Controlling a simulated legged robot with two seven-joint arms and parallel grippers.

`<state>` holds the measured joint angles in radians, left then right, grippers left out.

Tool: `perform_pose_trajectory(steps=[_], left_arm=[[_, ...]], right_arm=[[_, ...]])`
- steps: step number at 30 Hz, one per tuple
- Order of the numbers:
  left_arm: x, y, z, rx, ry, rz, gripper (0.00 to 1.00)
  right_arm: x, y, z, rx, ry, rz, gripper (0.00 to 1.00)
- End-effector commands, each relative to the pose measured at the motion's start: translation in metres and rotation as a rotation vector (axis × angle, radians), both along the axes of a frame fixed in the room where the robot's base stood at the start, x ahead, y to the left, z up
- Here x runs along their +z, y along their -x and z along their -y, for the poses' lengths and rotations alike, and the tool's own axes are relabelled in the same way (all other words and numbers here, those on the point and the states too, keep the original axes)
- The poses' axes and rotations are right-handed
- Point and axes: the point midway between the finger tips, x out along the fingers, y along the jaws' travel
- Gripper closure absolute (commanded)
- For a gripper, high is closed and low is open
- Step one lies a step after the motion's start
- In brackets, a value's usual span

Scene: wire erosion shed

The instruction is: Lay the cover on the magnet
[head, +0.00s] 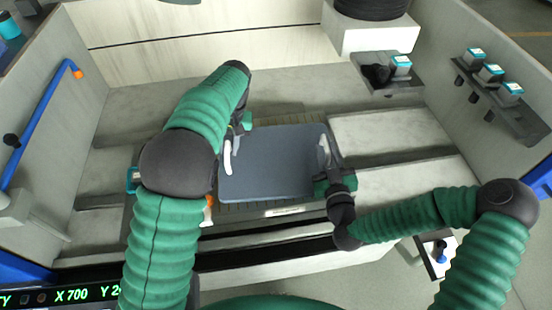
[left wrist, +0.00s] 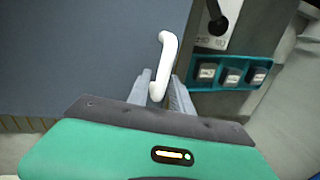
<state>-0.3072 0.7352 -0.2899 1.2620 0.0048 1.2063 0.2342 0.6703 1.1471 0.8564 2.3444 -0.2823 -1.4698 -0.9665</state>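The cover (head: 275,160) is a flat blue-grey plate with a white handle at each side. It lies over the slatted magnet (head: 290,208), whose edges show behind and in front. Whether it touches the magnet is hidden. My left gripper (head: 236,131) is at the left handle (head: 227,157). In the left wrist view, the fingers (left wrist: 161,85) stand apart on either side of the handle (left wrist: 168,52), with some gap visible. My right gripper (head: 324,150) is at the cover's right edge, over the right handle; its grip is hard to see.
A teal button panel (left wrist: 232,74) with a lever sits beside the cover. Pale ledges (head: 385,135) lie to the right. Shelves hold teal-topped blocks (head: 490,73) on the right wall. A blue pipe (head: 35,125) runs along the left wall. A black roll (head: 372,8) stands at the back.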

Motion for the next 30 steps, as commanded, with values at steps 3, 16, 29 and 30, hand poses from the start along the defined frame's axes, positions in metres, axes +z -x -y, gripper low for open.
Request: perform_pose_trajectory(steps=[3, 16, 29, 30], left_arm=[[0.001, 0.000, -0.001, 0.001, -0.001, -0.001, 0.64], [0.026, -0.002, 0.004, 0.001, -0.001, 0.002, 0.64], [0.114, -0.005, 0.021, 0.001, -0.002, -0.001, 0.64], [0.116, -0.005, 0.021, 0.001, -0.002, -0.001, 0.64]], right_arm=[[0.001, -0.001, 0.001, -0.002, 0.000, 0.000, 0.62], [0.001, -0.001, 0.002, -0.005, 0.000, 0.001, 0.62], [0.001, -0.002, 0.002, -0.005, 0.000, 0.001, 0.62], [0.002, -0.002, 0.002, -0.005, 0.000, 0.001, 0.62]])
